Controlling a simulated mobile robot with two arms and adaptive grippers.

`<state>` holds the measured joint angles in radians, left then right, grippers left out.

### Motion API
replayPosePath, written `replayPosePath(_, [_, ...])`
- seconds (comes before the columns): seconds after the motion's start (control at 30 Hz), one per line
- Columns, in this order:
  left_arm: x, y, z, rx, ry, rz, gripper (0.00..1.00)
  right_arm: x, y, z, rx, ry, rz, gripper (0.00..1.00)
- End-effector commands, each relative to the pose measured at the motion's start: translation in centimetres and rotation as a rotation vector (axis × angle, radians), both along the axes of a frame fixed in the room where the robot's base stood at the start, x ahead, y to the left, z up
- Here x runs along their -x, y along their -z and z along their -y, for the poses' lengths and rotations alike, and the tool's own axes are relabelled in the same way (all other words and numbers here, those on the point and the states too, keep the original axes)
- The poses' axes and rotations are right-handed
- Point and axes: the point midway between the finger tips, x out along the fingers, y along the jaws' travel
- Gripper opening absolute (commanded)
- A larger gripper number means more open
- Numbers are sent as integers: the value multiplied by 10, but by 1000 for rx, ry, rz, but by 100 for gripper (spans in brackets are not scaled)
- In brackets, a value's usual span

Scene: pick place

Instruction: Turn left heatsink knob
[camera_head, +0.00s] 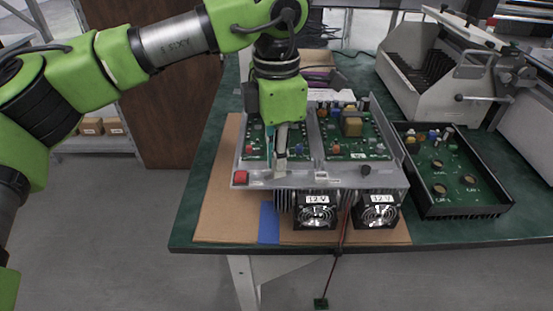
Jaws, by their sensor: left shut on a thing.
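The heatsink unit (335,178) sits on cardboard near the front edge of the green table. It carries two circuit boards, the left one (257,142) and the right one (352,135). My left gripper (281,165) points down over the front of the left board, its fingertips at the metal front strip. It is shut on the left heatsink knob, which the fingers hide. A dark right knob (366,170) shows on the same strip, and a red switch (241,177) is at its left end. My right gripper is not in view.
Two fans marked 12 V, left (316,212) and right (378,210), hang at the front. A black tray with a circuit board (450,207) lies to the right. A grey machine (435,75) stands at the back right.

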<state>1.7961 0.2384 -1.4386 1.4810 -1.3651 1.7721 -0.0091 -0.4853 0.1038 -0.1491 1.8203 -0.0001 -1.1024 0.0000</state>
Motion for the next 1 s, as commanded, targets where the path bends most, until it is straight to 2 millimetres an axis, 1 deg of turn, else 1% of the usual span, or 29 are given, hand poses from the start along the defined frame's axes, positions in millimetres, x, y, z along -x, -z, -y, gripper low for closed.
replayPosePath(0.5, [0,2,0,0,-488,-1,0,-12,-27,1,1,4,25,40])
replayPosePath(0.87, [0,2,0,-1,-831,-1,0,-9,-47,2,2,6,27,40])
replayPosePath(1.0, [0,2,0,-1,-964,0,0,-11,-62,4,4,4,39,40])
